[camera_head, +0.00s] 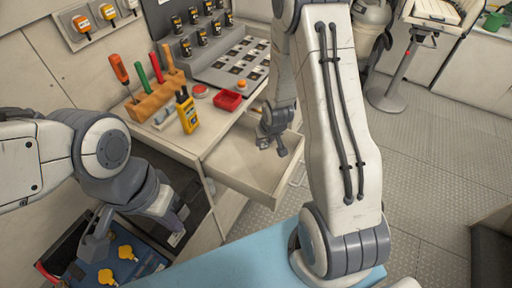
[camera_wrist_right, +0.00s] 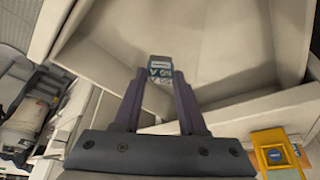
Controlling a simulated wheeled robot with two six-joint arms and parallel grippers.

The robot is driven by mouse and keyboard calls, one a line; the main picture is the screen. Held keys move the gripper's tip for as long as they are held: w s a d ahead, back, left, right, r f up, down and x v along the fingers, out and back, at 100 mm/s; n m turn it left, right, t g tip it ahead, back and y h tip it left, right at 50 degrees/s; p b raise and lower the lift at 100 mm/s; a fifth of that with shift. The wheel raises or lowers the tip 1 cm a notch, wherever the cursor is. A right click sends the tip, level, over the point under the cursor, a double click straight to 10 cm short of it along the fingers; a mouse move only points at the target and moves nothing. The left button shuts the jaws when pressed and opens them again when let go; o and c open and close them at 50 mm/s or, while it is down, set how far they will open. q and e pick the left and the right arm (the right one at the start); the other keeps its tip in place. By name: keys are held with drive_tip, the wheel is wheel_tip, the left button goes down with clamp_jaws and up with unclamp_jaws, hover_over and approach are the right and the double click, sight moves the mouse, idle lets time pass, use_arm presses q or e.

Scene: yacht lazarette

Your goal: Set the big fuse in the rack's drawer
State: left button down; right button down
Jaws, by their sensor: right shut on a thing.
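The big fuse (camera_wrist_right: 160,70), a small block with a blue-and-white label, is held between the fingertips of my right gripper (camera_wrist_right: 160,82) in the right wrist view. The gripper is shut on it. In the head view, my right gripper (camera_head: 272,143) is over the pulled-out drawer (camera_head: 240,180) under the bench top; I cannot make out the fuse there. The drawer's pale inside (camera_wrist_right: 215,40) looks empty where I see it. My left gripper (camera_head: 132,228) hangs at the lower left with fingers apart, above a blue-topped case (camera_head: 125,252).
On the bench stand a wooden holder (camera_head: 155,98) with screwdrivers, a yellow meter (camera_head: 187,113), also in the right wrist view (camera_wrist_right: 275,152), and a red tray (camera_head: 228,100). A blue surface (camera_head: 230,262) lies in front.

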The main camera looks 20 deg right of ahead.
drive_tip(key=w+f, duration=0.1)
drive_tip(key=w+a+f, duration=0.1)
drive_tip(key=shift+w+a, duration=0.15)
drive_tip(key=shift+w, duration=0.25)
drive_tip(key=shift+f+p, duration=0.4)
drive_tip(key=shift+f, duration=1.55)
drive_tip(key=shift+f, duration=0.1)
drive_tip(key=shift+c, duration=2.3)
unclamp_jaws()
